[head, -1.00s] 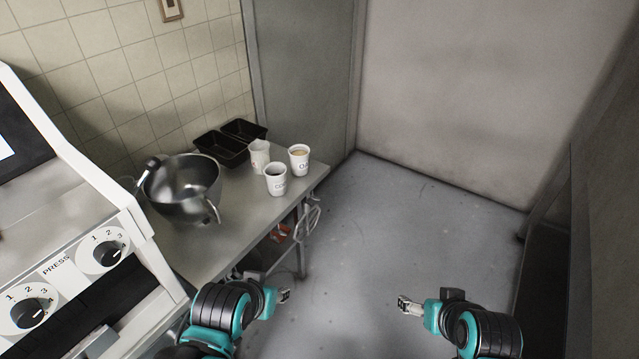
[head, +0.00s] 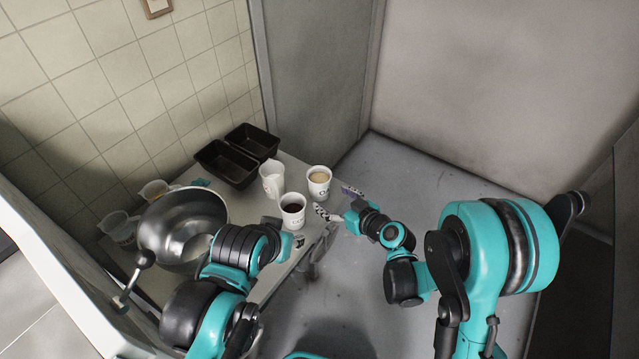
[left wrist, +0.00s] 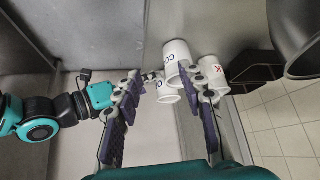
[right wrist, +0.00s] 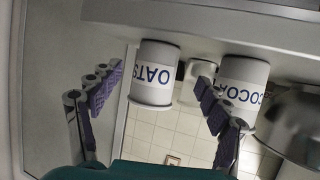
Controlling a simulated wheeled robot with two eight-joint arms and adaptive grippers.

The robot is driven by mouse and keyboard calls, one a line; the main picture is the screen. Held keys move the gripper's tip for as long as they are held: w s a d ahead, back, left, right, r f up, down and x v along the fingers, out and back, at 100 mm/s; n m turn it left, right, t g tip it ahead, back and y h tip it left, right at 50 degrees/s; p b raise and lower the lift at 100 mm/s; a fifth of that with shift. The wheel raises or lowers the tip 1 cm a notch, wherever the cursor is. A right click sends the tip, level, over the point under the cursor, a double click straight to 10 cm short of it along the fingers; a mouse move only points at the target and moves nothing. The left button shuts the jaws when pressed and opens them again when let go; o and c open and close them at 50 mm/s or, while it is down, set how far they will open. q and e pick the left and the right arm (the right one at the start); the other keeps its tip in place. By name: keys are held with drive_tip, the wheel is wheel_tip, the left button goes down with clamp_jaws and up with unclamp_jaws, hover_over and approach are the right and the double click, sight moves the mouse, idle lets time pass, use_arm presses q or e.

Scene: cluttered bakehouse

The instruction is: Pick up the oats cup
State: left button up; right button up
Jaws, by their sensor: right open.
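The oats cup (head: 319,184) is white with pale beige contents and stands upright near the far right corner of the steel table. Its OATS lettering shows in the right wrist view (right wrist: 155,78). My right gripper (head: 335,202) is open and empty, just in front and to the right of the oats cup. In the right wrist view the cup appears ahead, between the two finger lines (right wrist: 152,100). My left gripper (head: 284,232) is open and empty near the table's front edge, close to the cocoa cup (head: 292,214). In the left wrist view the oats cup (left wrist: 167,93) is partly hidden.
The cocoa cup stands close beside the oats cup, with a white milk jug (head: 270,182) behind. Two black loaf tins (head: 228,163) lie at the back. A steel bowl (head: 160,232) and clear measuring cups (head: 118,230) are at left. Floor is free at right.

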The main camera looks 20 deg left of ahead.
sight(325, 195)
drive_tip(key=x, duration=0.3)
drive_tip(key=shift+f+b, duration=0.15)
drive_tip(key=shift+b, duration=0.2)
drive_tip(key=b+x, duration=0.1)
drive_tip(key=x, duration=0.3)
drive_tip(key=shift+w+a+f+b, duration=0.1)
drive_tip(key=shift+w+a+b, duration=0.15)
drive_tip(key=shift+w+b, duration=0.1)
drive_tip(key=c, duration=1.3)
